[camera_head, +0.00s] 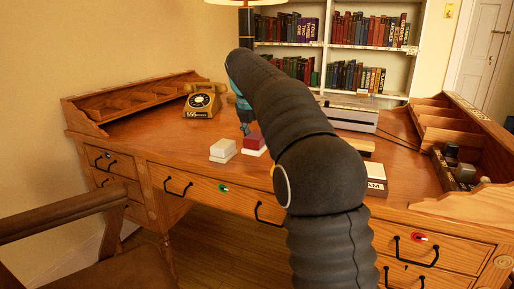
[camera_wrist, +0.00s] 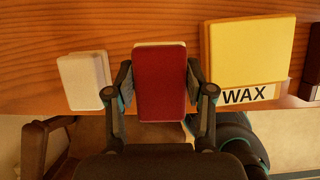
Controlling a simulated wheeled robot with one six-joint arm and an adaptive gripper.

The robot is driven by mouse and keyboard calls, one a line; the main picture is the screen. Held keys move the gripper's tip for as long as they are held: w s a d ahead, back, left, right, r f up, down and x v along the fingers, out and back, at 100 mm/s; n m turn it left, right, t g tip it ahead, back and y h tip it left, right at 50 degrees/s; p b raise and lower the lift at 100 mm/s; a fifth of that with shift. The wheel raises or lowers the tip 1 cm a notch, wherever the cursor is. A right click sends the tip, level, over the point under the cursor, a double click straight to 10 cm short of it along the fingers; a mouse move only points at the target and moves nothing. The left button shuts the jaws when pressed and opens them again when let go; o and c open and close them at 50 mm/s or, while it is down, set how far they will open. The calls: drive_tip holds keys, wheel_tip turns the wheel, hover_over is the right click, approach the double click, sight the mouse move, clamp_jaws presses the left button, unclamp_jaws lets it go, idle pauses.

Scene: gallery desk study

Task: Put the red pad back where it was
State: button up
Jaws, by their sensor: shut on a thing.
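The red pad (camera_wrist: 160,88) sits between the two fingers of my gripper (camera_wrist: 159,90) in the wrist view, with the fingers shut on its sides. A cream edge (camera_wrist: 160,44) shows beneath its far end. In the head view the red pad (camera_head: 255,139) shows just above a whitish block (camera_head: 253,152) on the desk; I cannot tell whether they touch. My gripper (camera_head: 246,130) is partly hidden by my arm there. A white pad on a similar base (camera_head: 223,150) stands just left of the red pad, and also shows in the wrist view (camera_wrist: 83,80).
A yellow block labelled WAX (camera_wrist: 250,50) lies right of the red pad. The desk (camera_head: 150,135) also holds a yellow telephone (camera_head: 202,100), a grey machine (camera_head: 350,117) and side racks (camera_head: 455,130). A chair (camera_head: 75,215) stands in front at left. Clear desk lies left of the white pad.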

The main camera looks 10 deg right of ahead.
drive_tip(key=shift+f+b, duration=0.5)
drive_tip(key=shift+f, duration=1.55)
drive_tip(key=o, duration=1.1)
drive_tip(key=shift+f, duration=0.1)
drive_tip(key=p+v, duration=0.1)
drive_tip(key=v, duration=1.1)
drive_tip(key=shift+r, duration=0.2)
